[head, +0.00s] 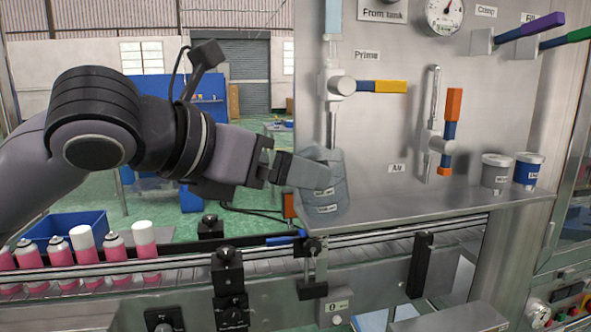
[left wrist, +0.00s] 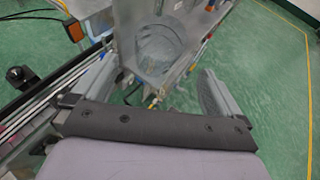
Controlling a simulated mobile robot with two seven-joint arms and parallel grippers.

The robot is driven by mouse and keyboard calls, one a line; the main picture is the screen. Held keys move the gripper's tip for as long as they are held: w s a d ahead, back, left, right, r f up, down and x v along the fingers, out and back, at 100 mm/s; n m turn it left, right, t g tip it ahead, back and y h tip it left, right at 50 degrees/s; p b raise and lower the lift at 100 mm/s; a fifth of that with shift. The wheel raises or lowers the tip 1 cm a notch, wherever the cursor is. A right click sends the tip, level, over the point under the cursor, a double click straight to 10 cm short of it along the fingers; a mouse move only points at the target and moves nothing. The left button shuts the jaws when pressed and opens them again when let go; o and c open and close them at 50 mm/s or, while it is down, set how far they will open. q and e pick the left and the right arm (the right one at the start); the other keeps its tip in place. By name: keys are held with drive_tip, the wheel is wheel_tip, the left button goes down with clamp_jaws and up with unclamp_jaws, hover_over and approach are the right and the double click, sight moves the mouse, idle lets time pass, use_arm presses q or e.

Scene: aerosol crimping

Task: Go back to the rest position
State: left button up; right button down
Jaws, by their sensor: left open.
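My left gripper (head: 312,165) is at the end of the arm coming in from the left, beside a translucent grey container (head: 330,205) under the prime valve's pipe. Its fingers overlap the container in the head view. In the left wrist view my left gripper (left wrist: 158,85) has its fingers spread wide, with the container (left wrist: 160,48) ahead of the gap between them. The gripper is open, and I cannot tell whether a finger touches the container. My right gripper is not in view.
A steel panel (head: 400,120) carries a yellow-and-blue handle (head: 382,86), an orange-and-blue valve (head: 451,120) and a gauge (head: 445,12). Two small cups (head: 496,173) stand on the steel shelf (head: 420,205). Pink cans (head: 117,247) line the conveyor (head: 185,268) below.

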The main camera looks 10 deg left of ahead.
use_arm(q)
drive_tip(key=s+f+n+g+y, duration=0.1)
drive_tip(key=s+f+n+g, duration=0.15)
drive_tip(key=f+n, duration=2.1)
drive_tip(key=s+a+f+n+g+y, duration=0.25)
drive_tip(key=s+a+f+n, duration=0.45)
drive_tip(key=s+f+n, duration=0.4)
drive_tip(key=s+a+f+n+g+y, duration=0.2)
drive_tip(key=s+a+f+n+y, duration=0.2)
drive_tip(key=s+a+f+n, duration=0.5)
drive_tip(key=w+d+f+m+t+h, duration=0.1)
drive_tip(key=w+d+f+t, duration=0.1)
drive_tip(key=f, duration=0.4)
drive_tip(key=w+d+f+m+t+h, duration=0.1)
drive_tip(key=w+d+f+m+t, duration=0.1)
drive_tip(key=w+f+t, duration=0.1)
wheel_tip(320, 180, down, 3)
drive_tip(key=shift+w+d+r+t, duration=0.1)
drive_tip(key=shift+w+d+t, duration=0.25)
drive_tip(key=shift+t, duration=0.45)
